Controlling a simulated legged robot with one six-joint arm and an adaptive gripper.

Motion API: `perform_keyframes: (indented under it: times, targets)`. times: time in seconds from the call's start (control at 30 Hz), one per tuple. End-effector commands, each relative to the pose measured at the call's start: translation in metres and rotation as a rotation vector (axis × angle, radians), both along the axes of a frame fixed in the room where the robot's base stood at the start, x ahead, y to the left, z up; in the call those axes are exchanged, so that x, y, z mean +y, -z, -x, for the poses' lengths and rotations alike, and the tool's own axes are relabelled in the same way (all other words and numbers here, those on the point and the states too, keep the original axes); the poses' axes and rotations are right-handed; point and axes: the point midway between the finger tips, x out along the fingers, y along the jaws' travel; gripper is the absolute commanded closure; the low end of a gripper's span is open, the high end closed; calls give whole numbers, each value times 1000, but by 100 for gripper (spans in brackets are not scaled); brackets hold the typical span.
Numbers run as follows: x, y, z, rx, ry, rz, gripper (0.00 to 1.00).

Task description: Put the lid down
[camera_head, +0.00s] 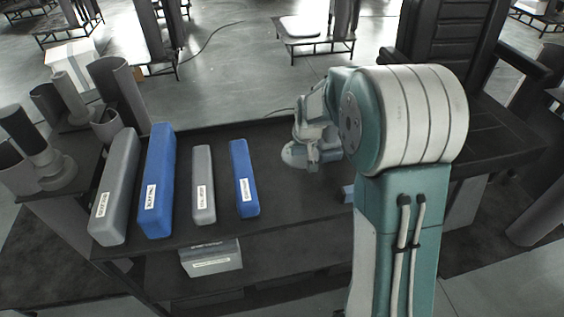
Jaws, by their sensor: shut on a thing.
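I cannot pick out a lid for certain. A small blue piece (348,193) shows at the left edge of my upright arm link, over the dark table; the rest of it is hidden, and I cannot tell what it is. My wrist joints hang over the table right of centre. My gripper's fingers and whatever is between them are hidden behind my own arm. On the left part of the dark table (285,215) lie a wide grey box (115,190), a wide blue box (157,180), a narrow grey box (203,185) and a narrow blue box (244,178), all labelled.
A labelled grey box (212,258) sits on the shelf below. Grey cylinders (122,90) stand at the left. A black padded chair (450,45) is at the back right. The table between the narrow blue box and my arm is clear.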

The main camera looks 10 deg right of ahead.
Motion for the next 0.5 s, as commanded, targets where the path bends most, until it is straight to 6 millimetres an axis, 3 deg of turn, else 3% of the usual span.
perform_keyframes:
  times: [0.2, 0.5]
  targets:
    - [26, 35, -29, 4, -4, 2, 76]
    - [34, 62, -49, 0, -1, -4, 76]
